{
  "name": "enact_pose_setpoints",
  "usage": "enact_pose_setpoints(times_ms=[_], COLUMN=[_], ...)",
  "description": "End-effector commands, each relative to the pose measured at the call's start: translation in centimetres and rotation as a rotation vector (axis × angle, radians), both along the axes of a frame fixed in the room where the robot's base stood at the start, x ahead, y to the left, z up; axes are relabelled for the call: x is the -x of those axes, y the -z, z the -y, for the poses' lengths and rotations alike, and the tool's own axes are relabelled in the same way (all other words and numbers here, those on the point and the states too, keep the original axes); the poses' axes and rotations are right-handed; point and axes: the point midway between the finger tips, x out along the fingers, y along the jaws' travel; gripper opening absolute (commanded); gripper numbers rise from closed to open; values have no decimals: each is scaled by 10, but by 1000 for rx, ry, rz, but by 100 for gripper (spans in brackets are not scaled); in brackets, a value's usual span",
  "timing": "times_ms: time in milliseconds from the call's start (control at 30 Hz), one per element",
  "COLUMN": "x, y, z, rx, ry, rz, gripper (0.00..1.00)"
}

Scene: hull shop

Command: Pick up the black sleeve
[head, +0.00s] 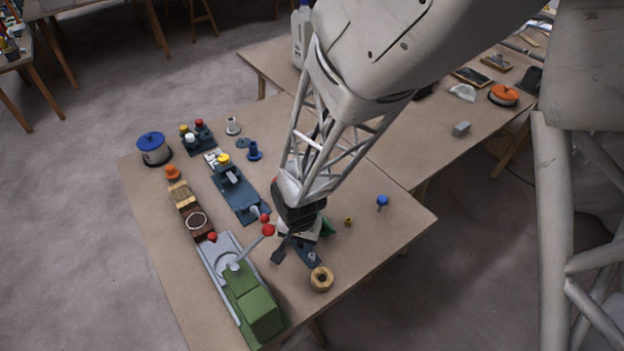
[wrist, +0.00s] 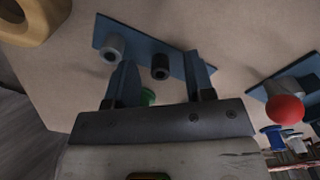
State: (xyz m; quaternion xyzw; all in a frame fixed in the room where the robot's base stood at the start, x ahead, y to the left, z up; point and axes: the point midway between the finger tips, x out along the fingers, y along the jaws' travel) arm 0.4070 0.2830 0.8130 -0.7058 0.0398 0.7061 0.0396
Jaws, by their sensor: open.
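The black sleeve (wrist: 160,68) is a short dark cylinder with a hole, standing on a narrow blue plate (wrist: 145,47) in the wrist view. A grey sleeve (wrist: 112,46) stands on the same plate to its left. My gripper (wrist: 161,75) is open, and the black sleeve shows between its two fingers, apart from both. How far the fingertips are from it in depth I cannot tell. In the head view my gripper (head: 290,248) points down at the table beside the blue plate (head: 316,261). The black sleeve is hidden there by my gripper.
A green and grey machine (head: 255,305) with a red-knobbed lever (head: 267,230) stands left of my gripper. The table's right corner is mostly clear around a blue knob (head: 382,200).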

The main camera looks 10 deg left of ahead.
Motion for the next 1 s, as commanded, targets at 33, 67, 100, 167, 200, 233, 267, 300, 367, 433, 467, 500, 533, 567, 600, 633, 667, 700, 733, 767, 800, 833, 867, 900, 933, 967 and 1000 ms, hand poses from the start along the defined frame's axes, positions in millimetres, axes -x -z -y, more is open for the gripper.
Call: enact_pose_setpoints(times_ms=[33,67,100,167,200,233,267,300,367,433,467,500,533,567,600,633,667,700,733,767,800,833,867,900,933,967,1000], x=[0,0,0,0,0,0,0,0,0,0,0,0,0,0,0,0,0,0,0,0,0,0,0,0,0,0,0], y=[0,0,0,0,0,0,0,0,0,0,0,0,0,0,0,0,0,0,0,0,0,0,0,0,0,0,0], z=[0,0,0,0,0,0,0,0,0,0,0,0,0,0,0,0,0,0,0,0,0,0,0,0,0,0,0], rx=[0,0,0,0,0,0,0,0,0,0,0,0,0,0,0,0,0,0,0,0,0,0,0,0,0,0,0], ry=[0,0,0,0,0,0,0,0,0,0,0,0,0,0,0,0,0,0,0,0,0,0,0,0,0,0,0], rz=[0,0,0,0,0,0,0,0,0,0,0,0,0,0,0,0,0,0,0,0,0,0,0,0,0,0,0], gripper=[49,49,49,49,49,49,49,49,49,49,49,49,44,40,34,29,24,18,14,9,3,0,0,0,0,0,0])
